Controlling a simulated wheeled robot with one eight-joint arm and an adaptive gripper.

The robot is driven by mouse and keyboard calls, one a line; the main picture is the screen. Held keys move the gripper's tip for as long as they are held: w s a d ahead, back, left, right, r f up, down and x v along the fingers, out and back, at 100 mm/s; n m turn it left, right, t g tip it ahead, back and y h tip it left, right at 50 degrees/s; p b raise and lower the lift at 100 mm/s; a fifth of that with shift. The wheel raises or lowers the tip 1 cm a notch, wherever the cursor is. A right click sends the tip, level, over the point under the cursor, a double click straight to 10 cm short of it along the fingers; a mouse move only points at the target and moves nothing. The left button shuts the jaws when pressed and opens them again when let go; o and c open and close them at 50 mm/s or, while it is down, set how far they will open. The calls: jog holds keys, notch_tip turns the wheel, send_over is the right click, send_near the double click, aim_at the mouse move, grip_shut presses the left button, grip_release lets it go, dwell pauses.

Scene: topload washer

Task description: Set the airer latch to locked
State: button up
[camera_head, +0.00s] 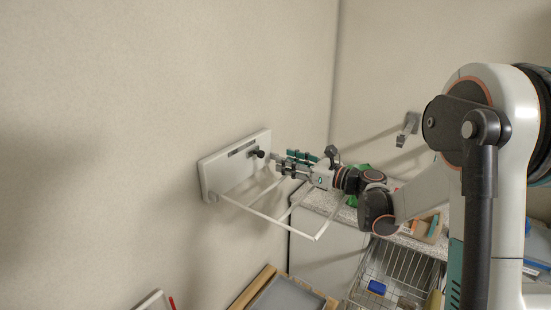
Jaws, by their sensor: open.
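The airer is a white plate (213,173) on the wall, left of centre, with white rails (270,217) folded out from it. A small black knob (259,153) stands out from the right part of the plate, by a dark slot (241,148); this looks like the latch. My gripper (279,162) is open, just right of the knob, with its fingers pointing left towards it. A small gap seems to lie between fingertips and knob, but I cannot tell whether they touch. I cannot read the latch's setting.
A wooden-edged frame (252,290) lies at the bottom. A grey wall fixture (407,128) is at the right. The airer rails pass just below my gripper. The wall above is bare.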

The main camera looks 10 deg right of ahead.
jog(key=shift+v, duration=1.65)
